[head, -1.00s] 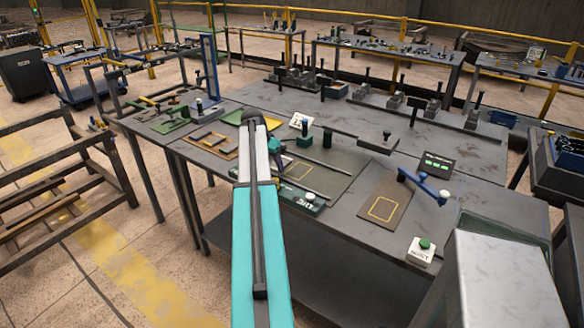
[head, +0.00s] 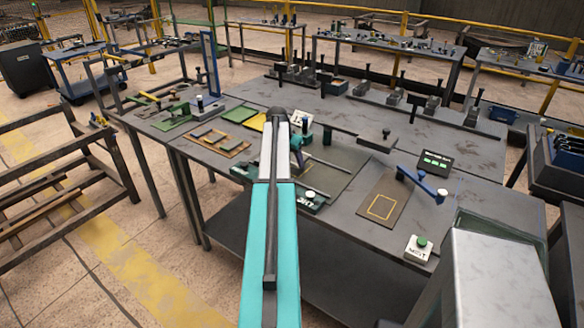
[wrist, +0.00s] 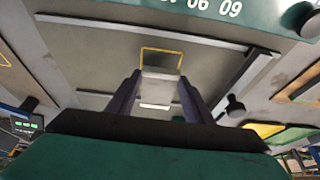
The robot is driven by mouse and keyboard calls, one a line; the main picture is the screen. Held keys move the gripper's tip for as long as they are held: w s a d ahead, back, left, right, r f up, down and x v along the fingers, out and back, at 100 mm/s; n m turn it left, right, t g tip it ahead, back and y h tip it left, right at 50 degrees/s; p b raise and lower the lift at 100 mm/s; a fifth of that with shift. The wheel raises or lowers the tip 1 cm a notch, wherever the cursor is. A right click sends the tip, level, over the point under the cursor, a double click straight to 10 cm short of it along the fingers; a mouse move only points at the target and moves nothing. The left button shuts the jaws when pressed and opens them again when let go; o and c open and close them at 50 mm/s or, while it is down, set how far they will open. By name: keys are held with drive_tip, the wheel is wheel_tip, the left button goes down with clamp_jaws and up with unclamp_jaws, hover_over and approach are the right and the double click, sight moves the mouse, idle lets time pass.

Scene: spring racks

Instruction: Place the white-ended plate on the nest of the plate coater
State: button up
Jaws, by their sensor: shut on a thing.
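My gripper (wrist: 158,82) is shut on a small grey plate (wrist: 160,90) in the wrist view. A white strip at the plate's lower edge shows between the two dark purple fingers. Past the plate, a yellow square outline (wrist: 161,50) is marked on a dark flat bed, which has rails beside it and a green numbered base (wrist: 230,12). In the head view this bed (head: 335,170) lies right of my arm, which partly covers it. Which station is the plate coater cannot be read. In the head view the held plate cannot be made out.
A brown mat (head: 364,211) with another yellow outline lies to the right, beside a blue arm (head: 421,182) and a white box with a green button (head: 418,249). Green and brown trays (head: 218,142) lie left of my arm. Several posts on blocks line the back.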

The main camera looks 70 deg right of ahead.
sight(292, 164)
drive_tip(key=shift+f+p, duration=0.85)
drive_tip(key=shift+f, duration=0.8)
drive_tip(key=shift+f, duration=0.1)
drive_tip(key=o, duration=1.1)
drive_tip(key=shift+o, duration=0.2)
drive_tip(key=b+v, duration=0.3)
drive_tip(key=v, duration=0.9)
drive_tip(key=shift+a, duration=0.15)
